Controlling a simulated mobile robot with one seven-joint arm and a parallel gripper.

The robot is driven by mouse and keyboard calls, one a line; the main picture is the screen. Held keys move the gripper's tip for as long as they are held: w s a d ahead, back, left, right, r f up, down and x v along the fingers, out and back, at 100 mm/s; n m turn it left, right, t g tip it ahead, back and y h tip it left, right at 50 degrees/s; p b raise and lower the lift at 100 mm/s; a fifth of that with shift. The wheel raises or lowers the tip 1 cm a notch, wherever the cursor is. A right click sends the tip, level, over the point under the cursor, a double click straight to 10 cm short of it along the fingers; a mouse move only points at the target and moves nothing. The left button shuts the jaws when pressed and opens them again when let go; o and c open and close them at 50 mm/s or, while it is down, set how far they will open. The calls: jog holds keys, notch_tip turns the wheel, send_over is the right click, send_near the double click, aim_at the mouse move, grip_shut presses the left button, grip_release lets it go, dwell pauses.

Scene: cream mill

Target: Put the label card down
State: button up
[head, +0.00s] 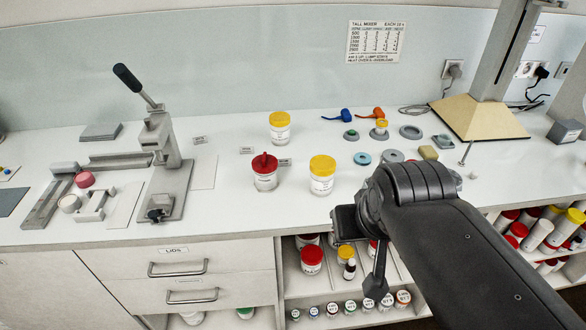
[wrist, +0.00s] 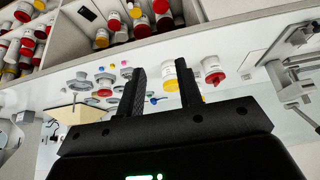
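My gripper (head: 376,284) hangs low at the front edge of the counter, before the open shelves. In the wrist view its two black fingers (wrist: 161,75) stand apart with no card visible between them. Small printed cards lie on the counter: one left of centre (head: 199,140), one left of the yellow-lidded jar (head: 246,150), and one by the red-lidded jar (head: 285,162). I cannot tell which is the label card. All these cards are apart from my gripper, further back and to the left.
A red-lidded jar (head: 265,175) and two yellow-lidded jars (head: 322,178) (head: 279,130) stand mid-counter. A lever press (head: 168,165) is at left. Discs and small parts (head: 392,156) lie right of the jars. A stand with a tan base (head: 480,118) is behind. Shelves below hold several jars (head: 312,262).

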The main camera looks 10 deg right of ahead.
jog(key=w+a+r+m+g+y, duration=0.15)
jog(key=w+m, duration=0.35)
jog(key=w, duration=0.6)
jog(key=w+a+r+m+g+y, duration=0.15)
jog(key=w+m, duration=0.25)
jog(key=w, duration=0.8)
jog(key=m+g+y, duration=0.3)
jog(key=m+y, duration=0.2)
jog(key=m, duration=0.4)
send_near(284, 158)
jog(key=x, duration=0.5)
jog(key=shift+s, duration=0.3)
jog(key=x, duration=0.5)
jog(key=shift+w+f, duration=0.1)
jog(key=shift+w, duration=0.3)
grip_shut()
